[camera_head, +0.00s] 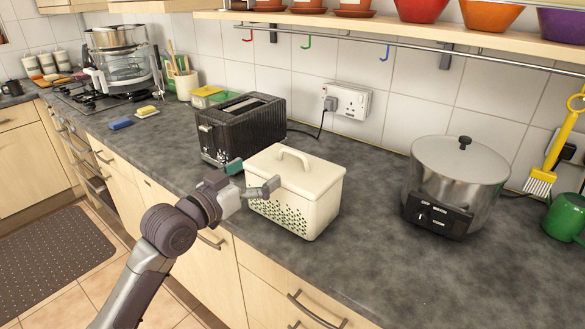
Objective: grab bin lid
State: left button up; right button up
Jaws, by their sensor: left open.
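The bin (294,216) is a cream box with a green leaf pattern. It stands upright on the grey counter near the front edge. Its cream lid (318,178) sits on top, with an arched handle (293,156) in the middle. My left gripper (251,178) is open and empty at the left front side of the bin, below and left of the handle. Its fingers overlap the bin's left edge in the picture; I cannot tell whether they touch it. My right gripper is not in view.
A black toaster (240,130) stands just behind and left of the bin. A steel cooker (458,180) stands to the right, with clear counter (375,230) between. A wall socket (347,101) and hook rail are behind. Drawers with handles (316,308) lie below the front edge.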

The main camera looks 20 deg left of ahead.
aim_at(292, 151)
pick_arm(q)
jog(key=p+x, duration=0.1)
jog(key=x, duration=0.5)
jog(key=shift+w+d, duration=0.25)
jog(key=shift+w, duration=0.1)
jog(key=shift+p+x, duration=0.65)
jog(key=shift+x, duration=2)
jog(key=shift+s+d+f, duration=0.1)
jog(key=shift+d+f, duration=0.05)
jog(key=c, duration=1)
jog(key=shift+c, duration=0.3)
